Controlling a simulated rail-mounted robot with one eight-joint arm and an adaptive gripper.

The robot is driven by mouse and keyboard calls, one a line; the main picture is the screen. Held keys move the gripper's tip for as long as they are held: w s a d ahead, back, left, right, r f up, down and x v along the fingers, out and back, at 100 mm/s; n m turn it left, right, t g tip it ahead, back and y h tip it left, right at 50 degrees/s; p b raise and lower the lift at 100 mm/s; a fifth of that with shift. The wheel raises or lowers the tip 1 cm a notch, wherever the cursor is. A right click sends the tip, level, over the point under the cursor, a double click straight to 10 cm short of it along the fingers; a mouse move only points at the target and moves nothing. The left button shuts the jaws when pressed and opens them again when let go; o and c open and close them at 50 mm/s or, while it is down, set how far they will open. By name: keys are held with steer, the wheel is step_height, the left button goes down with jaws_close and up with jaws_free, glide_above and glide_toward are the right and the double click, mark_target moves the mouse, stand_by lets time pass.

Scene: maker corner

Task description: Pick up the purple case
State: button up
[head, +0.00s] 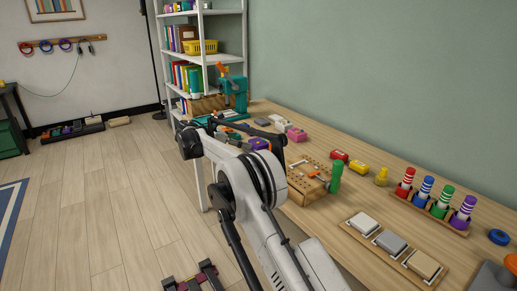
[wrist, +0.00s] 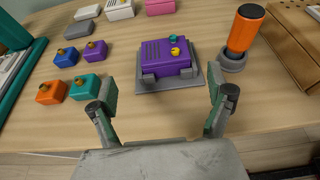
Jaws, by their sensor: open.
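A purple case (wrist: 165,59) with a slotted top, a teal knob and a yellow knob sits on a grey plate (wrist: 150,101) in the wrist view. Grey blocks stand against its near side. My gripper (wrist: 164,94) is open and empty, its fingers apart at the near side of the plate, left and right of the case and not touching it. In the head view a purple patch (head: 258,143) shows beside my arm, partly hidden; the gripper itself cannot be made out there.
Small blocks, including a purple one (wrist: 95,50) and a teal one (wrist: 86,87), lie left of the case. An orange-handled tool (wrist: 243,30) stands close to its right. A pegboard block (head: 308,178) is on the bench. The bench's front edge is near my gripper.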

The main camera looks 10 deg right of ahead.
mark_target(258, 141)
steer(key=x, duration=0.3)
steer(key=shift+d+b, duration=0.15)
steer(key=shift+b, duration=0.15)
steer(key=x, duration=0.1)
steer(key=b+x, duration=0.1)
steer(key=x, duration=0.1)
steer(key=b+x, duration=0.1)
steer(key=shift+s+d+r, duration=0.1)
steer(key=shift+s+d, duration=0.15)
steer(key=shift+d, duration=0.2)
steer(key=shift+w+d, duration=0.2)
steer(key=shift+d, duration=0.05)
steer(key=shift+c, duration=0.5)
steer(key=c, duration=1.2)
